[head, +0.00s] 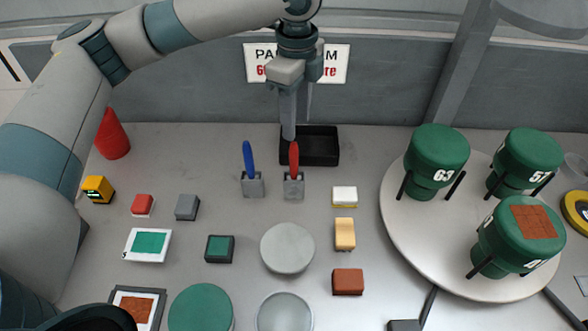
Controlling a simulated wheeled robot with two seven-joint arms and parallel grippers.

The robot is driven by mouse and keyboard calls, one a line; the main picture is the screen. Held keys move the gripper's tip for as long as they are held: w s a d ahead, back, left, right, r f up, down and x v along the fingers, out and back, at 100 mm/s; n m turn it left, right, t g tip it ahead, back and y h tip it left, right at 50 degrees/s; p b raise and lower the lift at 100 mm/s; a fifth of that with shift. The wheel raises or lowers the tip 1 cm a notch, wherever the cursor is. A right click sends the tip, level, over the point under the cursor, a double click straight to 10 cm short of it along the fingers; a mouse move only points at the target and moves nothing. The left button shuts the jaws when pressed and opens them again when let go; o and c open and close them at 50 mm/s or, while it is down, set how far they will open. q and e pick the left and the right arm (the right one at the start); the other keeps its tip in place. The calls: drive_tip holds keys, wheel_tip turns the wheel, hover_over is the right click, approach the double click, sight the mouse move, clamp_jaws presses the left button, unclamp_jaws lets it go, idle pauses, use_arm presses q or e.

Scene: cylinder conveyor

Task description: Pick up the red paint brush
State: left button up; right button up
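The red paint brush (293,160) stands upright in a small grey holder (294,188) near the middle of the table, its red handle up. A blue brush (248,158) stands in a similar grey holder (252,186) to its left. My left gripper (298,128) points down at the upper middle, its fingers apart with a gap between them. The nearer fingertip shows just above the top of the red handle; whether they touch cannot be told. Nothing shows between the fingers. My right gripper is not in view.
A black tray (322,158) lies just behind the red brush. A round turntable (408,230) with green canisters (437,155) fills the right. Several small blocks and discs lie in front, including a grey disc (287,248).

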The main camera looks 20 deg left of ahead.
sight(296, 144)
use_arm(q)
wheel_tip(296, 144, down, 8)
drive_tip(key=shift+f+p, duration=0.1)
drive_tip(key=shift+p, duration=0.75)
drive_tip(key=shift+a+f+p, duration=0.15)
drive_tip(key=shift+f+p, duration=0.25)
drive_tip(key=shift+p, duration=0.05)
drive_tip(key=f+p, duration=0.1)
drive_tip(key=f, duration=0.2)
drive_tip(key=shift+a, duration=0.2)
drive_tip(key=shift+f, duration=0.65)
drive_tip(key=shift+w, duration=0.1)
clamp_jaws()
